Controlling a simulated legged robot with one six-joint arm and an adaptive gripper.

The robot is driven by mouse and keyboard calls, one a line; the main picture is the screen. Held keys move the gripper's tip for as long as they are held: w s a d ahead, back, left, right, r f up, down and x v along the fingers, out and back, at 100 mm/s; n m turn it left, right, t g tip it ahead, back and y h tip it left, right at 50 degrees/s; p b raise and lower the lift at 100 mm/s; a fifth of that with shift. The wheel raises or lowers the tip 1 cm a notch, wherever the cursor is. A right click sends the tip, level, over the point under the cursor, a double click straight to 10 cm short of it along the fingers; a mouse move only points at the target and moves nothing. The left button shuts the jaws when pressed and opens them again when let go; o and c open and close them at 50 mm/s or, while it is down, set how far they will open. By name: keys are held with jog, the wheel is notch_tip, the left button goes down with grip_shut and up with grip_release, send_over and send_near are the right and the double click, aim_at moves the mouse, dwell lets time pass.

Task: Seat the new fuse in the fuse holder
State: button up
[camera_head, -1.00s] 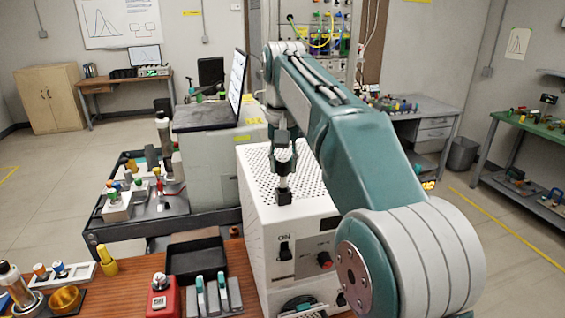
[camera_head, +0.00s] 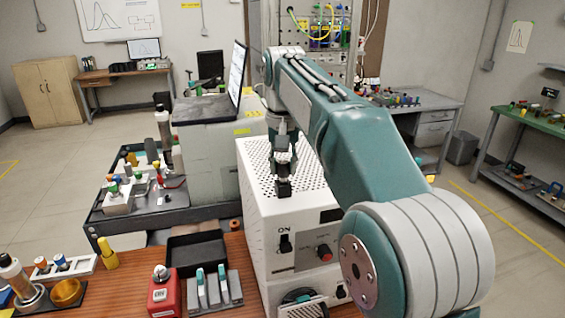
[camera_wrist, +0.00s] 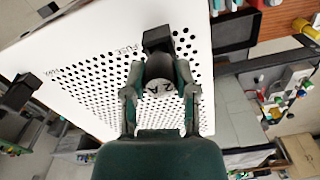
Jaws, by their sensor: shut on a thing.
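The white perforated instrument box (camera_head: 262,222) stands at the middle of the head view. A black fuse holder (camera_head: 283,188) sits on its top; it also shows in the wrist view (camera_wrist: 157,39), next to a printed FUSE label. My gripper (camera_head: 284,165) is upright directly above the holder.
A black tray (camera_head: 197,252), a red device (camera_head: 162,292) and a grey rack (camera_head: 213,292) stand on the wooden table left of the box. A laptop (camera_head: 237,75) stands behind.

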aim_at(283, 161)
jog(key=shift+f, duration=0.8)
jog(key=o, duration=1)
notch_tip(283, 161, up, 7)
jog(key=shift+w+f, duration=0.1)
jog(key=shift+r, duration=0.25)
